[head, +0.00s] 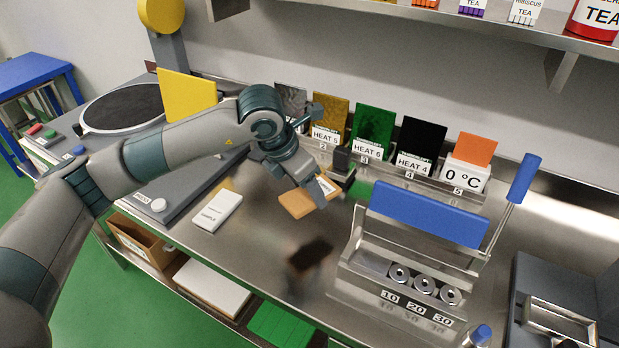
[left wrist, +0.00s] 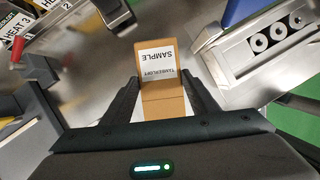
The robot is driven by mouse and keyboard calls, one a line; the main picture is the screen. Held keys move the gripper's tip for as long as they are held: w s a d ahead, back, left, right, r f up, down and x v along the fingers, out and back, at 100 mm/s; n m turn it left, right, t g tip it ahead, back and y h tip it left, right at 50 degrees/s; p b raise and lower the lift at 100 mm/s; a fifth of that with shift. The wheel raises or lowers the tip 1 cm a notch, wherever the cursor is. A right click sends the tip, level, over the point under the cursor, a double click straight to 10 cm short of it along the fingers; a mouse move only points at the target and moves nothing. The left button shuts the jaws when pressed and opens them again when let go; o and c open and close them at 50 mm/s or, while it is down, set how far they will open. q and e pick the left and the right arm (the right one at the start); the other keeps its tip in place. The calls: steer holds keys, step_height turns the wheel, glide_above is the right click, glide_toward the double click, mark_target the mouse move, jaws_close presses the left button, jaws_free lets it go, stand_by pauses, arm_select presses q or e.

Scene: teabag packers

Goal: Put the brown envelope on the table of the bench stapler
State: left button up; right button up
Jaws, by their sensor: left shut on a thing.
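The brown envelope (head: 296,204) is in the jaws of my left gripper (head: 316,190), held above the steel table. In the left wrist view the envelope (left wrist: 163,108) sits between the two fingers, its white SAMPLE label upside down. A small dark device (head: 342,160), which looks like the bench stapler, stands just behind and right of the envelope. Its low table is partly hidden by the gripper and envelope, and I cannot tell whether they touch. In the left wrist view its dark and metal head (left wrist: 115,12) seems to show at the top. My right gripper is out of view.
A sealer with a blue bar (head: 425,214) and a raised lever stands to the right. A white SAMPLE packet (head: 217,210) lies left of the envelope. Coloured pouches (head: 374,128) in labelled stands line the back. The steel table (head: 250,262) is clear in front.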

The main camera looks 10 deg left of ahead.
mark_target(294, 207)
arm_select(q)
steer(key=s+m, duration=0.1)
steer(key=s+a+f+m+g, duration=0.1)
steer(key=m, duration=0.1)
steer(key=shift+a+m+h, duration=0.1)
steer(key=shift+m+h, duration=0.2)
steer(key=shift+h, duration=0.1)
steer(key=m, duration=0.1)
steer(key=s+m+g, duration=0.1)
steer(key=s+a+m, duration=0.1)
steer(key=shift+f+m+h, duration=0.3)
steer(key=shift+f+m, duration=0.05)
steer(key=shift+m, duration=0.05)
steer(key=s+a+m+g+y, duration=0.2)
steer(key=s+m, duration=0.4)
steer(key=m, duration=0.4)
steer(key=s+a+m+g+y, duration=0.2)
steer(key=s+a+m, duration=0.4)
steer(key=m, duration=0.4)
steer(key=shift+a+f+g, duration=0.3)
steer(key=shift+f+g, duration=0.05)
steer(key=shift+g, duration=0.55)
